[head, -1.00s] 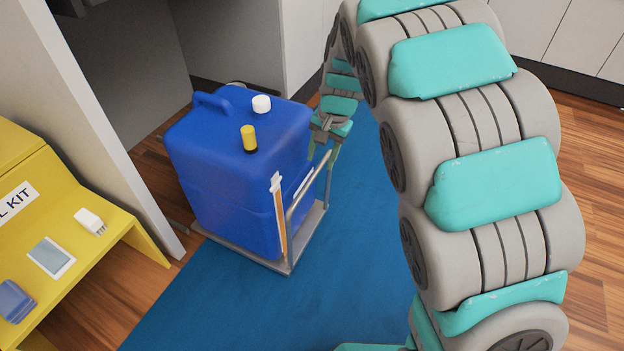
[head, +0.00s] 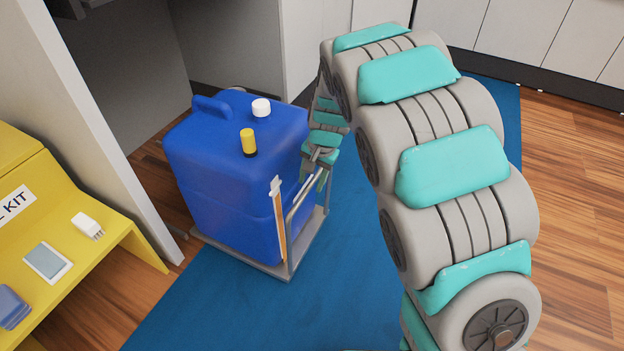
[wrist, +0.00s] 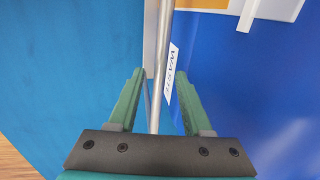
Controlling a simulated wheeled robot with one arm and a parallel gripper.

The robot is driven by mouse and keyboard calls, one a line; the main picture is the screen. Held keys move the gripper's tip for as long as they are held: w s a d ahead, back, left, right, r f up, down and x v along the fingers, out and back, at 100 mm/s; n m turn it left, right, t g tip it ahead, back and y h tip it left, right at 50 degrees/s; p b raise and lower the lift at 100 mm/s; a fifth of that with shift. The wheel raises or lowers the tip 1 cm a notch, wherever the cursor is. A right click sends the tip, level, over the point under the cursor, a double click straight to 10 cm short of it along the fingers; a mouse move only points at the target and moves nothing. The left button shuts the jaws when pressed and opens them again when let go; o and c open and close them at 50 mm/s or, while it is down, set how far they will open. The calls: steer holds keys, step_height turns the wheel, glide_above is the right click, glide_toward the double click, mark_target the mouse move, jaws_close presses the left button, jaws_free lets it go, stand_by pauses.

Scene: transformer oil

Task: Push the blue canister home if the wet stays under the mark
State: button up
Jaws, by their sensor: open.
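The blue canister (head: 235,170) stands upright on a low grey cart (head: 264,268) in the head view, with a white cap and a yellow cap on top. It fills the right of the wrist view (wrist: 250,85). The cart's handle bar (head: 303,192) rises along the canister's right side. In the wrist view the bar (wrist: 159,60) runs between the open fingers of my gripper (wrist: 161,85), which are not closed on it. A white-topped orange strip (head: 279,225) stands at the cart's near corner. I cannot make out a wet level or a mark.
The cart stands on a blue mat (head: 260,310) over a wood floor. A pale panel edge (head: 110,130) and a dark recess (head: 130,85) lie left of and behind the canister. A yellow stand (head: 110,235) with small items is at left. White cabinets (head: 520,35) line the back.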

jaws_close()
stand_by(1.4)
